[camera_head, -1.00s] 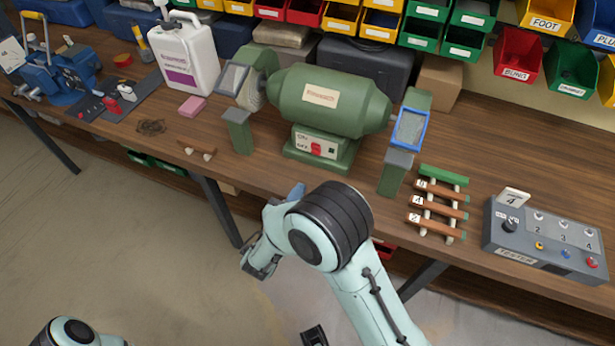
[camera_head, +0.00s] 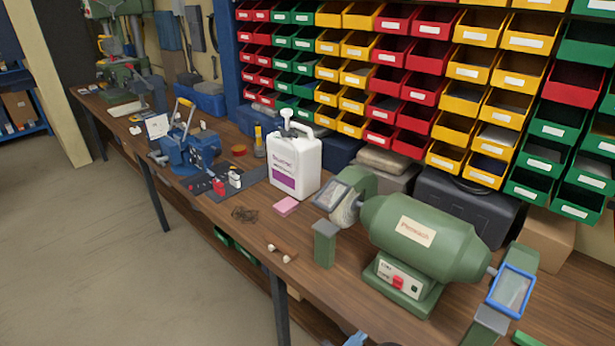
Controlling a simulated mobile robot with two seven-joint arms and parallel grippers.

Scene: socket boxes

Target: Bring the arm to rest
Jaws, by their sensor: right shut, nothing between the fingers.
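Only a small light-blue and dark piece of my right arm, at its gripper end (camera_head: 357,340), shows at the bottom edge, in front of the bench and below the green bench grinder (camera_head: 425,235). My right gripper is shut and empty. Most of it and the rest of the arm are cut off by the frame, so its pose cannot be told. My left gripper and left arm are out of view.
The wooden bench (camera_head: 335,285) runs from far left to lower right. It carries a white jug (camera_head: 294,168), a pink block (camera_head: 286,206), a small brown piece with pale ends (camera_head: 281,252) and a blue vise (camera_head: 190,150). Bins (camera_head: 410,75) line the back. Open floor (camera_head: 100,260) lies left.

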